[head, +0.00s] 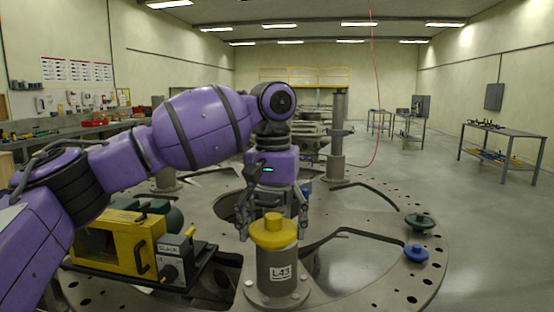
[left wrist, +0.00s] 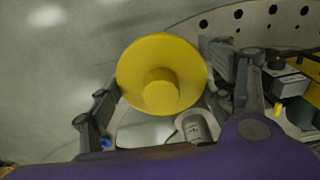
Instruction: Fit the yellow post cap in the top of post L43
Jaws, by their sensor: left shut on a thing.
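The yellow post cap (head: 273,232) shows as a wide disc with a round knob on top. In the head view it is directly over the top of post L43 (head: 283,272), a grey upright cylinder with a white label. I cannot tell whether the cap is seated or only lies in line with the post. My left gripper (head: 273,226) reaches in from behind, shut on the cap, with a finger on each side. In the left wrist view the cap (left wrist: 162,75) is between the fingers, knob facing the camera, and hides what is under it. My right gripper is not in view.
Post L43 stands on a round grey turret plate (head: 385,287) with holes and large openings. A yellow box (head: 108,245) stands left of the post. Green (head: 419,221) and blue (head: 416,253) knobbed caps lie at the right. A taller post (head: 338,135) stands behind.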

